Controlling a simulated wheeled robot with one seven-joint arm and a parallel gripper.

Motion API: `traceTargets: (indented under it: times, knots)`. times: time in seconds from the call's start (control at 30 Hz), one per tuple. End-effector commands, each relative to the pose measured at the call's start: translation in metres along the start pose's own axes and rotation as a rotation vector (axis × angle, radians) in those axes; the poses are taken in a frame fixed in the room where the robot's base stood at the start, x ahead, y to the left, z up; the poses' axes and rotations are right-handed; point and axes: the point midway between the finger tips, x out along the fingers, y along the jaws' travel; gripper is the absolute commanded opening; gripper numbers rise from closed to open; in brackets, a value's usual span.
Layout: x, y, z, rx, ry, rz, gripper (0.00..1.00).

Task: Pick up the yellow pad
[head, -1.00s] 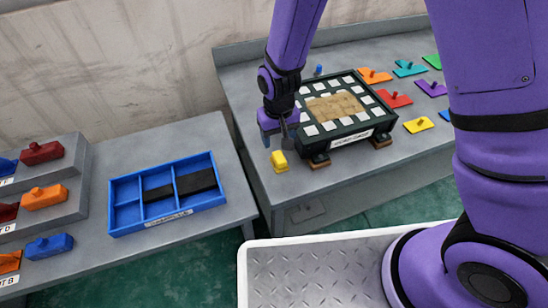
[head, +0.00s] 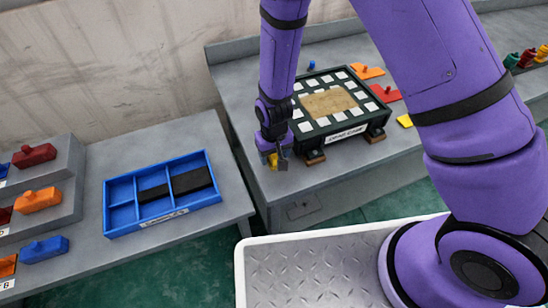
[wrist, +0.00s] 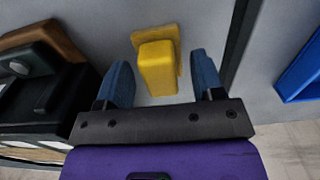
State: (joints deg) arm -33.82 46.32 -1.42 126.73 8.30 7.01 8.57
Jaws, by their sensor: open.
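The yellow pad (wrist: 156,66) is a small yellow block with a wider plate at one end, on the grey bench top. In the wrist view it sits between the two blue fingers of my gripper (wrist: 165,82), with a gap on each side. My gripper is open and holds nothing. In the head view my gripper (head: 275,160) is low over the bench near its left front edge, and only part of the yellow pad (head: 272,160) shows behind the fingers.
A dark framed case (head: 318,123) with white squares stands close to the right of my gripper. A blue divided tray (head: 123,219) lies on the left table. Coloured flat pieces, including a red one (head: 386,93), lie farther right.

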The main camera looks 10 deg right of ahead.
Motion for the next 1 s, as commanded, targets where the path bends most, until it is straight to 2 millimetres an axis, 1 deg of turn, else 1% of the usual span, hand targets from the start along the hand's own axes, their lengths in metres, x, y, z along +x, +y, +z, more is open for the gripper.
traceTargets:
  times: [0.17, 0.2, 0.27, 0.3, 0.37, 0.4, 0.43, 0.77, 1.0]
  knots:
    - [0.0, 0.0, 0.0, 0.0, 0.0, 0.0, 0.62]
    - [0.0, 0.0, 0.0, 0.0, 0.0, 0.0, 0.57]
    - [0.0, 0.0, 0.0, 0.0, 0.0, 0.0, 0.43]
    - [0.0, 0.0, 0.0, 0.0, 0.0, 0.0, 0.34]
    - [0.0, 0.0, 0.0, 0.0, 0.0, 0.0, 0.2]
    - [0.0, 0.0, 0.0, 0.0, 0.0, 0.0, 0.11]
    - [0.0, 0.0, 0.0, 0.0, 0.0, 0.0, 0.08]
    - [-0.001, 0.0, -0.001, 0.0, 0.0, 0.0, 0.08]
    - [-0.012, 0.004, -0.006, 0.001, 0.001, -0.001, 0.08]
